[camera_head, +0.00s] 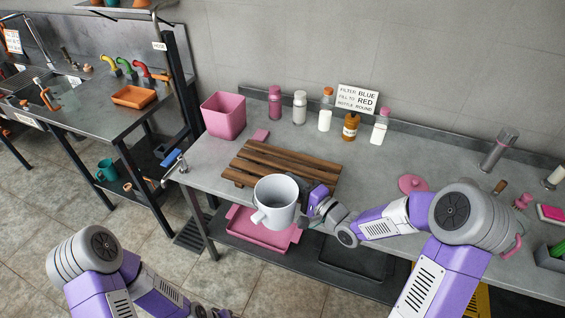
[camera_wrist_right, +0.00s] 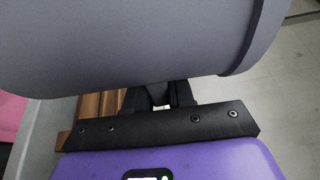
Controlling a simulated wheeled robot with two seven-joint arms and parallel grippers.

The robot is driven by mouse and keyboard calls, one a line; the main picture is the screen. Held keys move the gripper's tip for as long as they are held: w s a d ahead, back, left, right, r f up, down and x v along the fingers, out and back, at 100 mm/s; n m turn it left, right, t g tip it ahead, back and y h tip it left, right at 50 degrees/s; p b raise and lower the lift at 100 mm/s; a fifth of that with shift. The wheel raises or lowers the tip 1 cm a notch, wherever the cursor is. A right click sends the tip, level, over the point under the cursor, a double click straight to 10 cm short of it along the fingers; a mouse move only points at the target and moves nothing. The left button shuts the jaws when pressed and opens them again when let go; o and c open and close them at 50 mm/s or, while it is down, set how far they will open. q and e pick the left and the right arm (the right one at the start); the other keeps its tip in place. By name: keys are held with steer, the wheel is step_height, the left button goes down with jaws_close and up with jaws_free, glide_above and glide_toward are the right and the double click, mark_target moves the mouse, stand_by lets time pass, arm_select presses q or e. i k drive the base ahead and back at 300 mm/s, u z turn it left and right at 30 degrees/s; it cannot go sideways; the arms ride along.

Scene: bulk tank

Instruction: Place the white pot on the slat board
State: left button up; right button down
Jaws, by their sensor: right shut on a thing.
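The white pot (camera_head: 276,197) is upright near the front edge of the grey table, in front of and partly over the slat board. It also fills the top of the right wrist view (camera_wrist_right: 130,45). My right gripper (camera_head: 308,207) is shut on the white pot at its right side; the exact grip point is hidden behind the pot. The brown wooden slat board (camera_head: 270,158) lies on the table; its front part is hidden by the pot, and it shows behind the pot in the wrist view (camera_wrist_right: 95,105). My left arm is low at the left; its gripper is not clearly visible.
A pink bin (camera_head: 223,115), several bottles and a sign (camera_head: 357,99) stand along the back. A pink sponge (camera_head: 261,135) lies behind the board. A pink lid (camera_head: 412,184) lies to the right. A pink tray (camera_head: 250,232) sits on the lower shelf.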

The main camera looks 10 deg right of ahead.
mark_target(260, 164)
steer(key=i, duration=0.95)
